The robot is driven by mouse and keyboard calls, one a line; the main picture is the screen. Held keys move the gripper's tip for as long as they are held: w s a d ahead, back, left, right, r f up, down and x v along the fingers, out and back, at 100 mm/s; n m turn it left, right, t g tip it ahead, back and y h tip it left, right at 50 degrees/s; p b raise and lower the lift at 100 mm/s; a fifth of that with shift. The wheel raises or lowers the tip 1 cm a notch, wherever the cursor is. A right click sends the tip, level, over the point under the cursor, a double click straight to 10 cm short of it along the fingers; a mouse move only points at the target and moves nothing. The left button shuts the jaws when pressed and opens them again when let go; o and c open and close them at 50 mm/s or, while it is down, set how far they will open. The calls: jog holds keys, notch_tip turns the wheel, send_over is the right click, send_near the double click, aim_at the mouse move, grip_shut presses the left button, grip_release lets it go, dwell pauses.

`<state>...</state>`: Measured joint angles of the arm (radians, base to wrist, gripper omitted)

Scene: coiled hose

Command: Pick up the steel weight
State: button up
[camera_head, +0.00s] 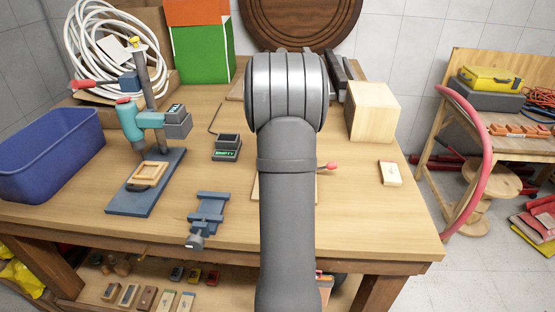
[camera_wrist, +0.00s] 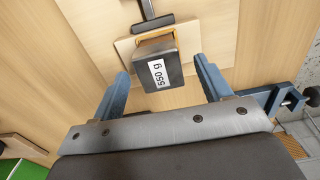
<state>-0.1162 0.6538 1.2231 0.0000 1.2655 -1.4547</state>
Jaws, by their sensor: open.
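The steel weight (camera_wrist: 155,72) is a dark block with a white "550 g" label, seen in the camera_wrist view. It sits at a small pale wooden piece with a yellow edge. My gripper (camera_wrist: 161,68) is open, its two blue fingers on either side of the weight, with gaps visible on both sides. I cannot tell how far down the fingers reach beside it. In the camera_head view my arm hides the weight and my gripper.
On the workbench (camera_head: 75,222) stand a drill press (camera_head: 128,112), a blue bin (camera_head: 50,160), a small dark device (camera_head: 227,147), a blue-grey vise (camera_head: 208,212) and a wooden block (camera_head: 372,110). A coiled white hose (camera_head: 90,40) is at the back left. The front right is mostly clear.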

jog(key=shift+f, duration=0.65)
jog(key=c, duration=1.4)
jog(key=shift+r, duration=0.1)
jog(key=shift+c, duration=0.4)
jog(key=shift+r, duration=0.1)
